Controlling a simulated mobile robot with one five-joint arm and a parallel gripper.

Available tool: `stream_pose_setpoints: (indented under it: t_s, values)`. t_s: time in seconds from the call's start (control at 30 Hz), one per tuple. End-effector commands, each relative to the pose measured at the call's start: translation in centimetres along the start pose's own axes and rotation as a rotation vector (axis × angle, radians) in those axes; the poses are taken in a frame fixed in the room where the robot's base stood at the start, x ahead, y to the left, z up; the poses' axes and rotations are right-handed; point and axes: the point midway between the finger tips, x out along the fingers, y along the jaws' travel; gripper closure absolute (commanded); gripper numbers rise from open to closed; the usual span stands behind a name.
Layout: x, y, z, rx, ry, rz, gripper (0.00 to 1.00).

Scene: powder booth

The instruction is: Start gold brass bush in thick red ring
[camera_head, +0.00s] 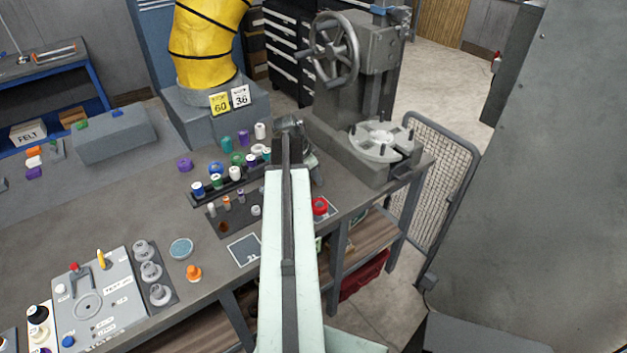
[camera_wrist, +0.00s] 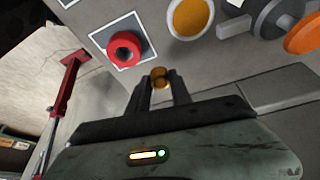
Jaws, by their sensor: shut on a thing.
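The thick red ring (camera_head: 320,206) lies on a dark square mat near the bench's right edge, just right of my arm. In the wrist view the red ring (camera_wrist: 125,49) lies flat with its dark hole facing up. My gripper (camera_wrist: 161,75) is shut on the gold brass bush (camera_wrist: 160,79), which shows between the fingertips. The bush is apart from the ring, to its right and below it in the wrist picture. In the head view my forearm and wrist hide the fingers and the bush.
A rack of several coloured spools (camera_head: 219,184) stands left of my wrist. An orange part (camera_head: 194,273) and a blue-topped dish (camera_head: 181,248) lie farther left. A grey press (camera_head: 380,140) stands behind the ring. In the wrist view a round gold-orange thing (camera_wrist: 191,17) lies nearby.

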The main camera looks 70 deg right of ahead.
Motion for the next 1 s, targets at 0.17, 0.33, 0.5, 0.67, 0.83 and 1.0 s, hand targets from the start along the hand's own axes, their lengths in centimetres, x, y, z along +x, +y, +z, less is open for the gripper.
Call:
stream_pose_setpoints:
  t_s: [0.17,0.33,0.5,0.67,0.83,1.0]
  values:
    - [-3.3,4.4,0.8,0.184,0.003,0.076,1.0]
    - [-3.4,5.2,1.1,0.24,0.006,0.098,1.0]
    - [-2.6,5.1,1.4,0.237,0.006,0.098,1.0]
    - [-1.0,5.1,2.0,0.236,0.006,0.097,1.0]
    - [1.0,5.1,2.9,0.235,0.006,0.097,1.0]
    - [2.0,5.1,3.3,0.235,0.006,0.097,1.0]
